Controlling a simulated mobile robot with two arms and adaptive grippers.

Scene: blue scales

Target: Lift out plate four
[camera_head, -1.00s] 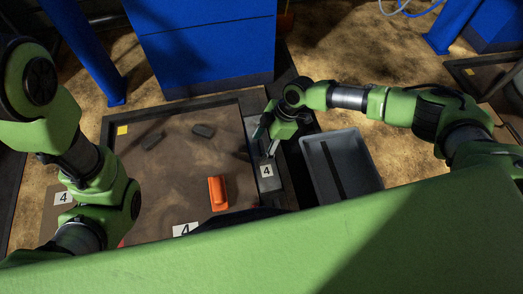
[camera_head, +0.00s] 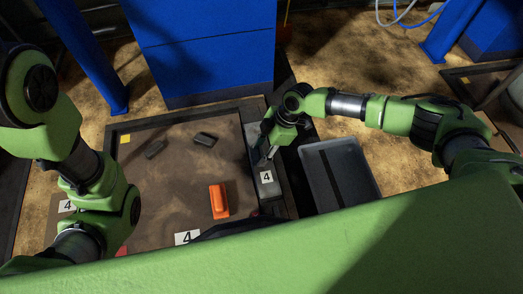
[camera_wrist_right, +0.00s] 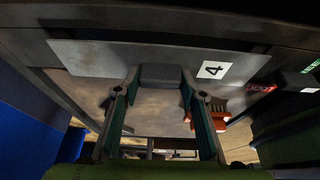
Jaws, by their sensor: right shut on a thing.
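Plate four is a narrow grey plate (camera_head: 262,190) with a white "4" label, along the right edge of the large sandy tray in the head view. In the right wrist view the plate (camera_wrist_right: 100,57) spans the top, with its label at right. My right gripper (camera_head: 269,153) is at the plate's upper part, just above the label. In the right wrist view its two fingers (camera_wrist_right: 160,85) are shut on a dark grey block-like grip at the plate's edge. Whether the plate is clear of its seat cannot be told. My left arm shows at left; its gripper is hidden.
The sandy tray (camera_head: 112,185) holds an orange block (camera_head: 219,201) and dark blocks (camera_head: 205,139). An empty grey bin (camera_head: 362,180) stands right of the plate. A blue cabinet (camera_head: 205,50) stands behind. Another "4" label (camera_head: 187,238) lies at the near edge.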

